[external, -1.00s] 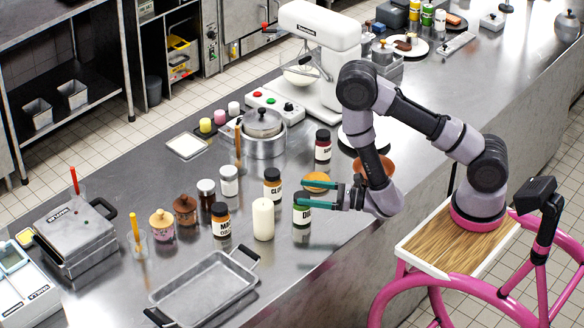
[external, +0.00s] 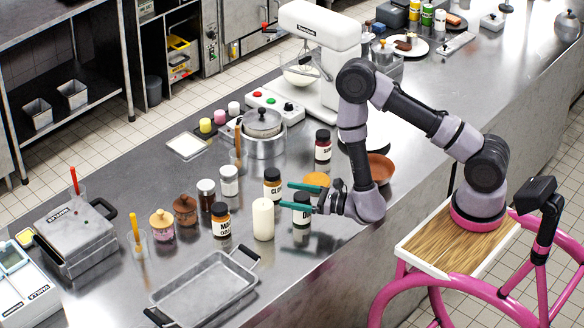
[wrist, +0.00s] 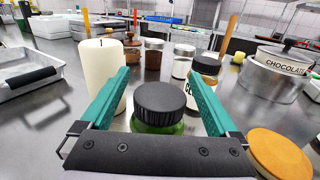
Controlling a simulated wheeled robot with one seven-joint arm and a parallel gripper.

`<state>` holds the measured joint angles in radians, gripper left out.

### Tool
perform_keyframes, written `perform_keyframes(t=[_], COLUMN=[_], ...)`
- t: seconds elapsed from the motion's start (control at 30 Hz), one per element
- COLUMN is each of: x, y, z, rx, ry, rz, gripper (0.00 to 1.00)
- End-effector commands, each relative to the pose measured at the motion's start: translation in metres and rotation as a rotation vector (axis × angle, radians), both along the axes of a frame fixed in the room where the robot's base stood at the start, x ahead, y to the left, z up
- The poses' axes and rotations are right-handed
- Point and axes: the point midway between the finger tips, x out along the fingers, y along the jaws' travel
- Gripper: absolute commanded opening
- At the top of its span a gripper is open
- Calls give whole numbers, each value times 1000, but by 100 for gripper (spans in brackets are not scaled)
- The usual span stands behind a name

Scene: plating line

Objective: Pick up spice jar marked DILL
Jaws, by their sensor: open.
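The spice jar with a label starting with D (external: 302,216) stands upright on the steel counter, right of the white candle (external: 263,219). In the wrist view the jar (wrist: 157,108) shows a black ribbed lid and green contents, and its label is hidden. My gripper (external: 303,197) is open and level with the counter. In the external view its teal fingers cross the jar's upper part. In the wrist view the jar stands between the two fingers, near the palm, with small gaps on both sides.
The candle stands close outside the left finger in the wrist view. A jar labelled CLO (external: 272,185) stands behind. A round wooden lid (wrist: 280,152) is near my right finger, and an orange bowl (external: 377,167) is behind my wrist. A tray (external: 205,289) lies front left.

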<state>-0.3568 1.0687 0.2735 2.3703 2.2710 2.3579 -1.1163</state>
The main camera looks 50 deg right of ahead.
Motion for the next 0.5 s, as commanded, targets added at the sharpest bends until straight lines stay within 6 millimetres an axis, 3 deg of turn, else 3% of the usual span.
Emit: perform_keyframes(t=[0.3, 0.5], x=[6, 6], y=[3, 3], z=[0, 0], rx=[0, 0], ry=[1, 0], rz=[0, 0], gripper=[95, 19])
